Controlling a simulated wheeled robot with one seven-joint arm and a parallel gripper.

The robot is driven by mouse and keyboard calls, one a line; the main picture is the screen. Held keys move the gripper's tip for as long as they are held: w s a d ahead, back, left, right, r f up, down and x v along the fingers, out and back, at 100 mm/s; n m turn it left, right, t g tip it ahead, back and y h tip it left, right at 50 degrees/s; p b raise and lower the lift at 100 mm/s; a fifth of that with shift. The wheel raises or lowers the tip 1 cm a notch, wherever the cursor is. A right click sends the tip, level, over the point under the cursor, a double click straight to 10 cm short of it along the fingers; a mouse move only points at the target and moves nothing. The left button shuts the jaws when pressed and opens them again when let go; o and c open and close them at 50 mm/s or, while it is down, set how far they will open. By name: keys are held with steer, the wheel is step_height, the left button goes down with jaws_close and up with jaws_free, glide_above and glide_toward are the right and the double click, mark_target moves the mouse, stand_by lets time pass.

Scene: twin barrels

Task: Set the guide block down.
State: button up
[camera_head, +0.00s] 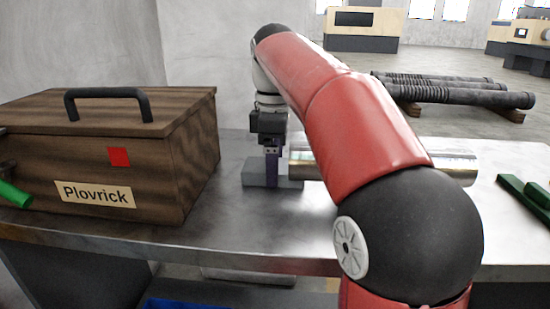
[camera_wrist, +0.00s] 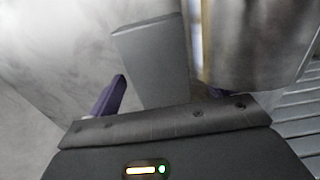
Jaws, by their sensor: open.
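The guide block, a plain grey block (camera_head: 256,174), appears to rest on the metal table, just left of the shiny metal cylinder (camera_head: 456,163). My gripper (camera_head: 271,170) points down at the block, with a purple finger in front of its near side. In the wrist view the block (camera_wrist: 150,58) extends out from between the spread fingers of my gripper (camera_wrist: 167,86). The left finger stands clear of the block. The right fingertip is mostly hidden near the cylinder (camera_wrist: 258,40). My arm covers the middle of the cylinder in the head view.
A wooden box (camera_head: 85,165) with a black handle and a "Plovrick" label stands on the left of the table (camera_head: 225,228). Green pieces (camera_head: 525,200) lie at the right edge, and a green-handled item (camera_head: 14,194) shows far left. Bare tabletop lies in front of the block.

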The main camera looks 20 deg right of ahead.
step_height(320, 180, up, 7)
steer(key=shift+w+f, duration=0.1)
steer(key=shift+f, duration=0.05)
steer(key=shift+o, duration=0.4)
steer(key=shift+r, duration=0.4)
steer(key=shift+s+a+f, duration=0.2)
steer(key=shift+a, duration=0.2)
steer(key=shift+f, duration=0.25)
steer(key=f, duration=0.2)
steer(key=f+b, duration=0.1)
steer(key=f, duration=0.2)
steer(key=f+b, duration=0.1)
steer(key=f, duration=0.1)
steer(key=shift+w+d+f, duration=0.15)
steer(key=shift+d+f, duration=0.15)
jaws_close()
steer(key=shift+r, duration=0.2)
